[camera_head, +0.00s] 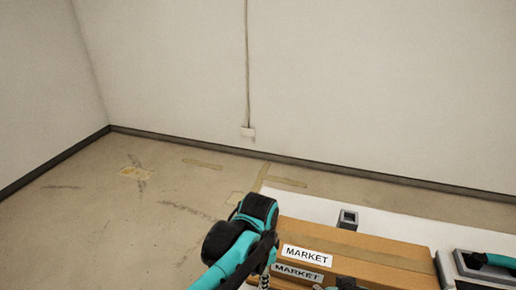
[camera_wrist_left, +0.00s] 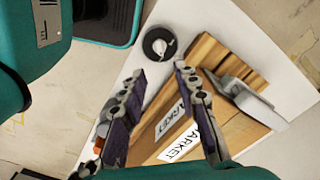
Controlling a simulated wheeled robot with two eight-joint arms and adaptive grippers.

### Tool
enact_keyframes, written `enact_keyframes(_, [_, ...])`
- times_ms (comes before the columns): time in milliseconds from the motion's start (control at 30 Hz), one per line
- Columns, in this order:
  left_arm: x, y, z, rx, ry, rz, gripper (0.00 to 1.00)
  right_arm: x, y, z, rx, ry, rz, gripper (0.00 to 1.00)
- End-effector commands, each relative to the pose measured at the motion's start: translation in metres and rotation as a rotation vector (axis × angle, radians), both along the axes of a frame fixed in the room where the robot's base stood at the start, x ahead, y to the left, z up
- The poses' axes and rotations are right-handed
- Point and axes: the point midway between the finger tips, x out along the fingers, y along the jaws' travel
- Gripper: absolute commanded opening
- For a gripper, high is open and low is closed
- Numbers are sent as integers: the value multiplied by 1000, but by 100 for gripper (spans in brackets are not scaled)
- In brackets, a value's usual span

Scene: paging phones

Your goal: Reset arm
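My left gripper (camera_wrist_left: 159,76) shows its two jointed fingers apart in the left wrist view, with nothing between the tips. In the head view my teal and black left arm comes up from the bottom, and its wrist bends over the left end of a brown box. The fingers are hard to make out there. The brown box (camera_head: 370,254) has white MARKET labels and lies on the white table (camera_head: 310,207). It also shows in the left wrist view (camera_wrist_left: 240,133), beyond the fingers.
A small grey holder (camera_head: 348,218) stands behind the box. A grey and black item with a teal part (camera_head: 487,263) is at the right edge. A round dark item (camera_wrist_left: 159,43) and a grey piece (camera_wrist_left: 243,99) show in the wrist view. Floor left of the table is clear.

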Motion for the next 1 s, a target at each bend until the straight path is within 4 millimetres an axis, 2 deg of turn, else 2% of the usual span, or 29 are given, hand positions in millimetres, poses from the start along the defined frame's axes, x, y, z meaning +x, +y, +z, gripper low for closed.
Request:
enact_keyframes(67, [-1, 8, 2, -7, -16, 35, 31, 0, 0, 0, 0, 0, 0, 38])
enact_keyframes(167, [-4, 31, 8, -35, -70, 147, 31, 0, 0, 0, 0, 0, 0, 38])
enact_keyframes(400, [-25, 114, 18, -169, -305, 619, 31, 0, 0, 0, 0, 0, 0, 38])
enact_keyframes(600, [-43, 162, 14, -284, -473, 935, 31, 0, 0, 0, 0, 0, 0, 38])
enact_keyframes(800, [-51, 181, 11, -340, -548, 1066, 31, 0, 0, 0, 0, 0, 0, 38])
enact_keyframes(1000, [-51, 182, 11, -346, -554, 1077, 31, 0, 0, 0, 0, 0, 0, 38])
